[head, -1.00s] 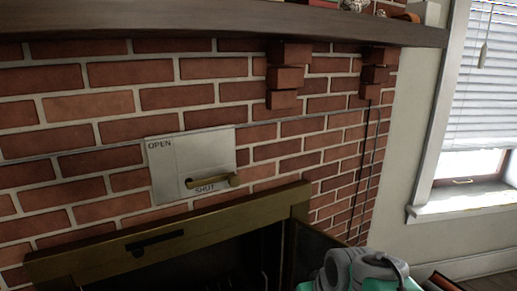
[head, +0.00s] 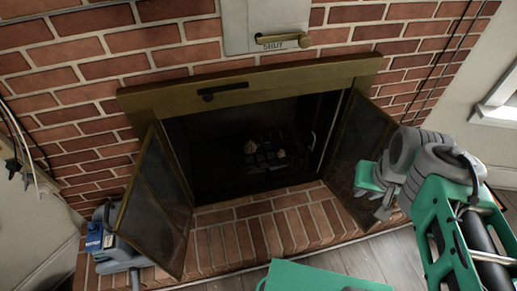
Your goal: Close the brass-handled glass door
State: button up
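The fireplace has two dark glass doors in brass-coloured frames, both swung open out over the hearth. The left glass door (head: 153,208) stands at the left of the opening. The right glass door (head: 352,142) stands at the right, partly hidden behind my arm. No brass handle shows clearly on either door; a thin pale curved piece (head: 313,142) shows near the right side of the opening. My gripper (head: 374,197) is in front of the right door's lower part. I cannot tell whether it touches the door or how wide its fingers are apart.
A brass lintel with a black lever (head: 222,91) tops the dark firebox (head: 250,145). A metal plate marked SHUT (head: 262,18) with a brass handle is above. A grey-blue device (head: 112,240) stands by the left door.

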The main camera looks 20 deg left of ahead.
aim_at(146, 221)
jog(key=u, duration=0.45)
jog(key=k, duration=0.3)
jog(key=u, duration=1.6)
jog(key=i, duration=0.5)
jog(key=u, duration=0.05)
